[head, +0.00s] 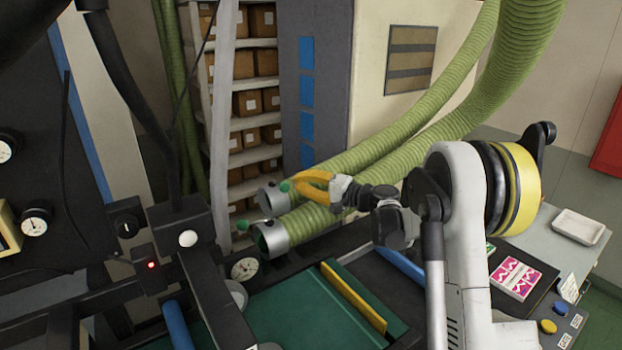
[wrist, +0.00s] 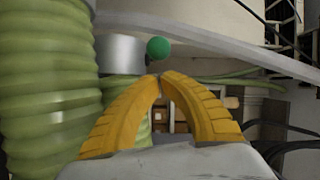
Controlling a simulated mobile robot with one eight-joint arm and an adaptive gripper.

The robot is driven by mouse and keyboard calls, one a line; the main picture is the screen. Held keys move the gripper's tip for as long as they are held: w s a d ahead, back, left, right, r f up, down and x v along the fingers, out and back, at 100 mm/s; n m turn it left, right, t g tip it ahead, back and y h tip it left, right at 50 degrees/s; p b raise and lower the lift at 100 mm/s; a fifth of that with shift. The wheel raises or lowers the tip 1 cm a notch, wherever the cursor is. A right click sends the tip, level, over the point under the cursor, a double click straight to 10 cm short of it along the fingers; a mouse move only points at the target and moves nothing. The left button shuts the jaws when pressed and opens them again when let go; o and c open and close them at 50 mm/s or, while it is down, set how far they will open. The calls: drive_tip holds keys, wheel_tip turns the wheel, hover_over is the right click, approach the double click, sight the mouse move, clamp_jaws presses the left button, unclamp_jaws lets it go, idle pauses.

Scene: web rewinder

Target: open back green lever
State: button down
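The back green lever shows as a round green knob (head: 285,186) by the back metal collar (head: 273,201) in the head view. A second green knob (head: 242,225) sits by the front metal collar (head: 271,238). My gripper (head: 295,184) has yellow fingers and is just right of the back knob. In the wrist view, a green knob (wrist: 158,48) stands beside a metal collar (wrist: 121,53), just beyond my fingertips (wrist: 160,77). The fingertips meet or nearly meet, with nothing between them. I cannot tell whether they touch the knob. The lever's stem is hidden.
Thick green hoses (head: 405,130) run from the collars up to the right, close behind my arm. A large green hose (wrist: 45,90) fills the left of the wrist view. A black post (head: 183,215) stands left of the collars. A green bed (head: 290,305) lies below.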

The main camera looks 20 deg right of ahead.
drive_tip(key=shift+s+a, duration=0.2)
drive_tip(key=shift+a, duration=0.1)
drive_tip(key=shift+w+f, duration=0.1)
drive_tip(key=shift+f, duration=0.05)
drive_tip(key=shift+a, duration=0.1)
drive_tip(key=shift+s+a+m+t+h+b, duration=0.15)
drive_tip(key=shift+s+m+t+h+b, duration=0.15)
drive_tip(key=shift+m+t+h, duration=0.1)
